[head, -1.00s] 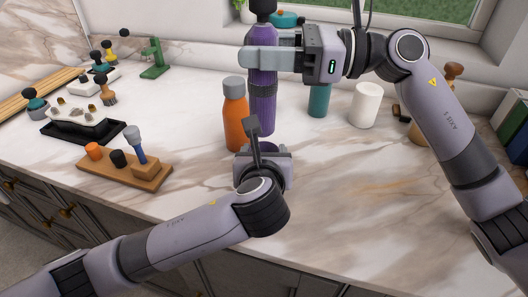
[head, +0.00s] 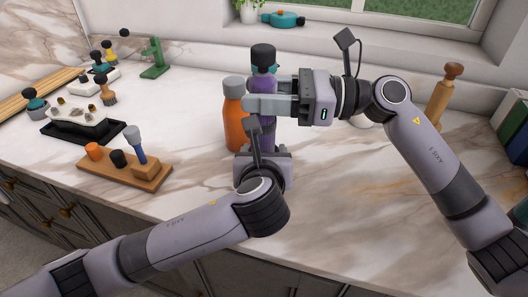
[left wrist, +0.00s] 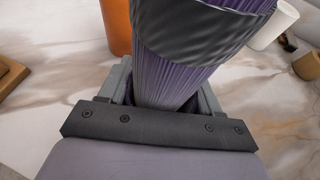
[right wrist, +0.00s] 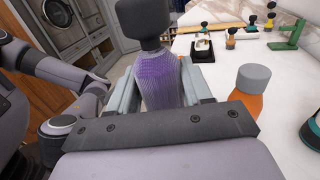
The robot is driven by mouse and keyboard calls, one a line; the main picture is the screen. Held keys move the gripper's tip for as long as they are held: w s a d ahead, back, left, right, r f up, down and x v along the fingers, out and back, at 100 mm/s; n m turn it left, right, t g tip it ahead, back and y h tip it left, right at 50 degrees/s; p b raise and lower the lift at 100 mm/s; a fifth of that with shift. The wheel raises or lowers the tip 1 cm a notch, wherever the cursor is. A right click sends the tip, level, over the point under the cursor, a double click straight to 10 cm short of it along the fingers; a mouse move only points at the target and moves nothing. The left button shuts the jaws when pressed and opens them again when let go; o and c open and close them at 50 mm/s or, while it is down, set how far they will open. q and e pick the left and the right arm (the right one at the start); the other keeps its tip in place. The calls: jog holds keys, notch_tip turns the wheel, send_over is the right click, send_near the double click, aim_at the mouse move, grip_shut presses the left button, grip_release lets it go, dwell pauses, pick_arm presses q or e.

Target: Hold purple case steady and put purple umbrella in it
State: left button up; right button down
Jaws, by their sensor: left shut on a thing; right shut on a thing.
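The purple umbrella (head: 262,86) stands upright, its black handle (head: 263,54) on top. My right gripper (head: 262,106) is shut on its pleated body, which also shows in the right wrist view (right wrist: 160,78). My left gripper (head: 263,158) is below, shut on the purple case. In the head view the left gripper and arm hide the case. In the left wrist view a bit of the case's dark purple rim (left wrist: 129,93) shows between the fingers. The umbrella (left wrist: 180,82) runs down into it there; how deep its lower end sits is hidden.
An orange bottle (head: 235,120) with a grey cap stands close left of the umbrella. A wooden rack (head: 125,170) and a black tray (head: 82,130) lie further left. A wooden pepper mill (head: 442,97) stands at right. The front right counter (head: 350,200) is clear.

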jog(key=shift+f, duration=0.7)
jog(key=shift+c, duration=2)
grip_release()
jog(key=shift+s, duration=0.15)
pick_arm(q)
jog(key=shift+w+a, duration=0.1)
pick_arm(e)
jog(key=shift+s+a+f, duration=0.1)
jog(key=d, duration=1.2)
jog(key=shift+s+d, duration=0.15)
jog(key=shift+s, duration=0.05)
